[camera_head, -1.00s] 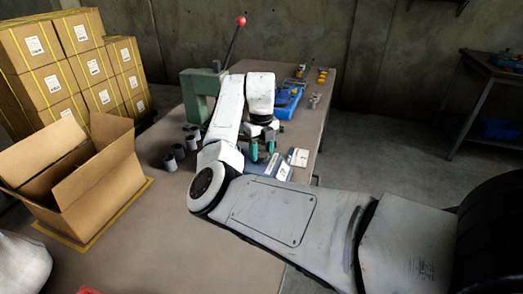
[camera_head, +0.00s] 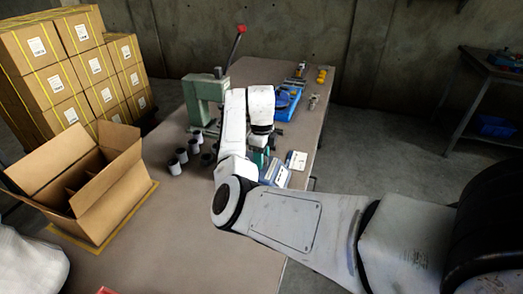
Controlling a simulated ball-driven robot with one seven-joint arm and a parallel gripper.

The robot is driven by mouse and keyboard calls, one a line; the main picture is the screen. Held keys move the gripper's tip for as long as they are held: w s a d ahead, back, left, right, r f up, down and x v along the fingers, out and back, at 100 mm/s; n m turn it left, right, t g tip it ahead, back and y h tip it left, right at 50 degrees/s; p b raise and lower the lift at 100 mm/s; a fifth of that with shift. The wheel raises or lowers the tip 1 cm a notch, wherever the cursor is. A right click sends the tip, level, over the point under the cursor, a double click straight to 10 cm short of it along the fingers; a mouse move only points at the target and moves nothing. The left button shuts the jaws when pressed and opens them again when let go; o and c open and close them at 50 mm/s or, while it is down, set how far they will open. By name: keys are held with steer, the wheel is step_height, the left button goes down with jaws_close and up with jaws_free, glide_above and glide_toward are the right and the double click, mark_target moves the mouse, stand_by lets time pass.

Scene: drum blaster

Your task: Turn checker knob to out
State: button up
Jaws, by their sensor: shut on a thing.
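My gripper (camera_head: 262,158) has green fingers and points down over the table beside a blue-grey box-like fixture (camera_head: 275,174) with a white label. The fingertips and whatever is between them are mostly hidden by my own arm. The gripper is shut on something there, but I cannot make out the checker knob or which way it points. A white card or label (camera_head: 297,160) lies or stands just right of the gripper.
A green press (camera_head: 206,92) with a red-knobbed lever stands behind. A blue tray fixture (camera_head: 288,100) is at the back right. Several grey cups (camera_head: 174,166) stand left of my arm. An open carton (camera_head: 100,190) is at the front left; stacked boxes (camera_head: 90,75) stand behind it.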

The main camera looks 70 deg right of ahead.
steer(key=n+p, duration=0.1)
steer(key=n, duration=0.1)
steer(key=n+p, duration=0.1)
steer(key=shift+r+n+p, duration=0.2)
steer(key=shift+n+p, duration=0.15)
steer(key=shift+n, duration=0.05)
steer(key=n+p, duration=0.2)
steer(key=n, duration=0.1)
steer(key=shift+n, duration=0.3)
steer(key=n+p, duration=0.4)
steer(key=n, duration=0.2)
steer(key=n+p, duration=0.1)
steer(key=n, duration=0.3)
steer(key=n+p, duration=0.1)
steer(key=n, duration=0.2)
steer(key=shift+n, duration=0.3)
steer(key=n+p, duration=0.2)
steer(key=n, duration=0.4)
steer(key=shift+f, duration=0.15)
steer(key=shift+n, duration=0.4)
steer(key=o, duration=1)
